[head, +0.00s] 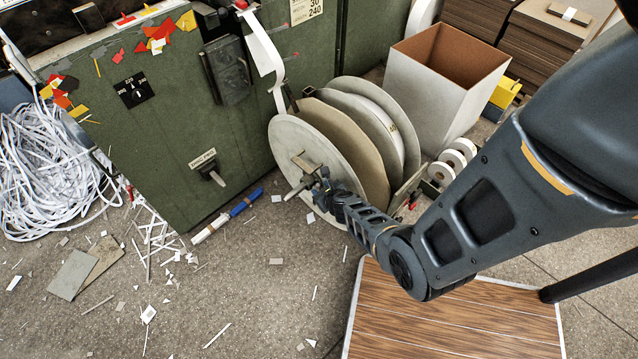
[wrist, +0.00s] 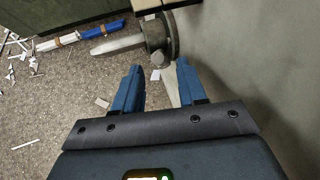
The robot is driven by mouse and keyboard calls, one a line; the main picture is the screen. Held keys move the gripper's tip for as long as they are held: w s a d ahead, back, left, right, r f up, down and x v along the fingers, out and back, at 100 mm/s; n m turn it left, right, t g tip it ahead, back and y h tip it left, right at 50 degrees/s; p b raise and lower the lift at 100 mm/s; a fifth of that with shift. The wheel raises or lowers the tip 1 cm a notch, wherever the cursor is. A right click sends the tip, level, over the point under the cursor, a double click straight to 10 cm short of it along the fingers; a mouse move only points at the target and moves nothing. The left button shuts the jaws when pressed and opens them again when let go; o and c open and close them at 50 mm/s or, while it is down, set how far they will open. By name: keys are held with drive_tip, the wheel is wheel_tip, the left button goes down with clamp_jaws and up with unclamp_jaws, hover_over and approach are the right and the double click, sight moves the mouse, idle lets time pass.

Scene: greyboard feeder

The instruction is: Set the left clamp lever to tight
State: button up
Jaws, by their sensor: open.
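The left clamp lever (wrist: 117,45) is a pale grey metal bar on a round hub (wrist: 160,33) at the reel's side face. It points left in the wrist view. In the head view the lever (head: 295,191) shows low on the near disc, beside my gripper (head: 322,188). Any tight mark on the clamp cannot be read.
The large reel (head: 290,135) stands against the green cabinet (head: 165,110), which has its own black handle (head: 212,175). A white box (head: 445,75) stands behind. A wooden platform (head: 450,315) lies below my arm. Scraps litter the floor, and blue and white sticks (head: 228,215) lie there.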

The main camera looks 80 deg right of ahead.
drive_tip(key=p+v, duration=0.1)
drive_tip(key=v, duration=0.1)
drive_tip(key=shift+s+a+r, duration=0.15)
drive_tip(key=shift+a+r, duration=0.1)
drive_tip(key=shift+c, duration=0.2)
